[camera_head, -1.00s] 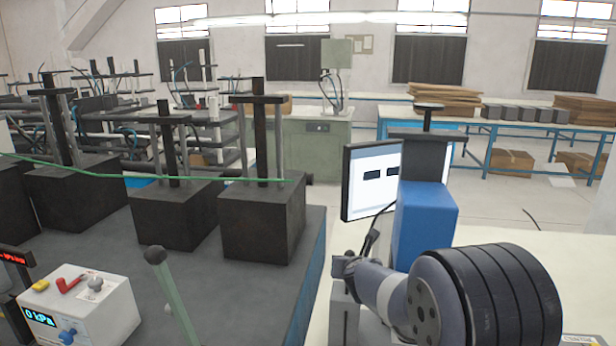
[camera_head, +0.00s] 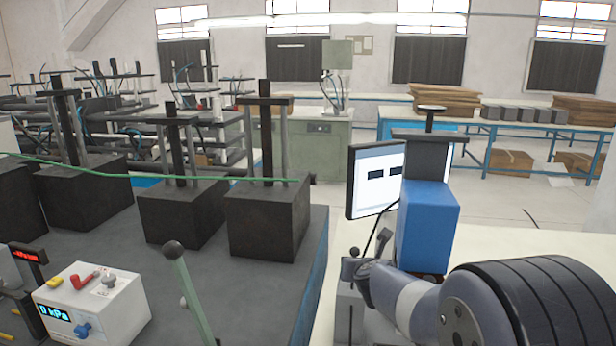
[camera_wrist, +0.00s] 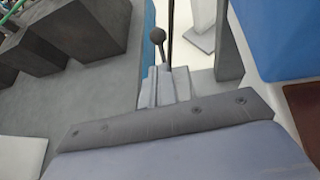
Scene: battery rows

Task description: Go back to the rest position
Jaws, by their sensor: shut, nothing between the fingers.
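In the wrist view my gripper (camera_wrist: 164,88) shows as two light grey fingers close together beyond a wide dark grey mount. It is shut with nothing between the fingers. A dark ball-topped lever stands beyond the fingertips in that view, and I cannot tell the gap to it. In the head view my arm reaches in from the lower right, and its fingers are not clearly seen there.
A blue box-shaped unit (camera_head: 428,228) stands beside a monitor (camera_head: 374,180) close behind my arm. Dark blocks with posts (camera_head: 268,220) stand on the grey bench. A white gauge box (camera_head: 92,305) and a green lever (camera_head: 189,292) are near the front left. Open floor lies behind.

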